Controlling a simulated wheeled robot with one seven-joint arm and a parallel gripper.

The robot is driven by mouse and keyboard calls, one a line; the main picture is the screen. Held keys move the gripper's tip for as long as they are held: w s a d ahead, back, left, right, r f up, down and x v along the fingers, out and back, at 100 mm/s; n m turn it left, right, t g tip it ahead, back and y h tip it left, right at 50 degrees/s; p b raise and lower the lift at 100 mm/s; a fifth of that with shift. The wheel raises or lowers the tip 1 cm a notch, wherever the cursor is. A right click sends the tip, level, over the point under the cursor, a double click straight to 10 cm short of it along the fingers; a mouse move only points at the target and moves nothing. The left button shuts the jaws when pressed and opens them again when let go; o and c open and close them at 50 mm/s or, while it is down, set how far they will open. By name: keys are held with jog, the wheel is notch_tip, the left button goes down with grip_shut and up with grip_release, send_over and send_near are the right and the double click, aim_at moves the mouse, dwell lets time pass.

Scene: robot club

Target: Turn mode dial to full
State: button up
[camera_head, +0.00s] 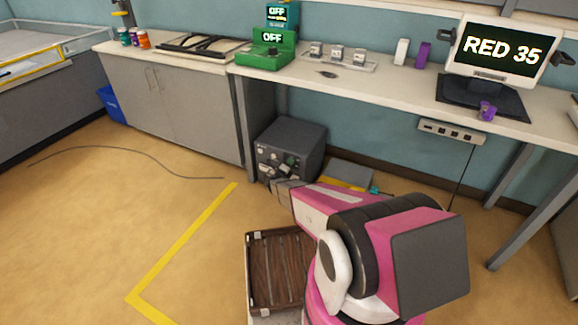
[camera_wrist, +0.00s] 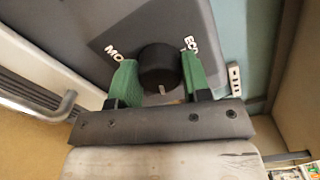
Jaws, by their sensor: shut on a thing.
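The mode dial (camera_wrist: 158,64) is a round black knob on the dark front panel of a grey machine (camera_head: 293,135). The machine stands on the floor under the bench in the head view. In the wrist view, white letters reading "MO" show left of the dial and "ECO" right of it; part of the lettering is hidden by the fingers. My gripper (camera_wrist: 160,82) has its green fingers on either side of the dial and is shut on it. The dial's pointer and any "full" mark cannot be made out.
A brown slatted crate (camera_head: 280,268) sits on the floor near my arm. The bench (camera_head: 370,85) overhangs the machine. A dark cable (camera_head: 130,150) lies on the floor at left. Open floor with yellow tape (camera_head: 180,245) lies left of the crate.

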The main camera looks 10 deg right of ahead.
jog(key=shift+m, duration=1.1)
jog(key=o, duration=0.9)
jog(key=v, duration=1.1)
jog(key=shift+d, duration=0.1)
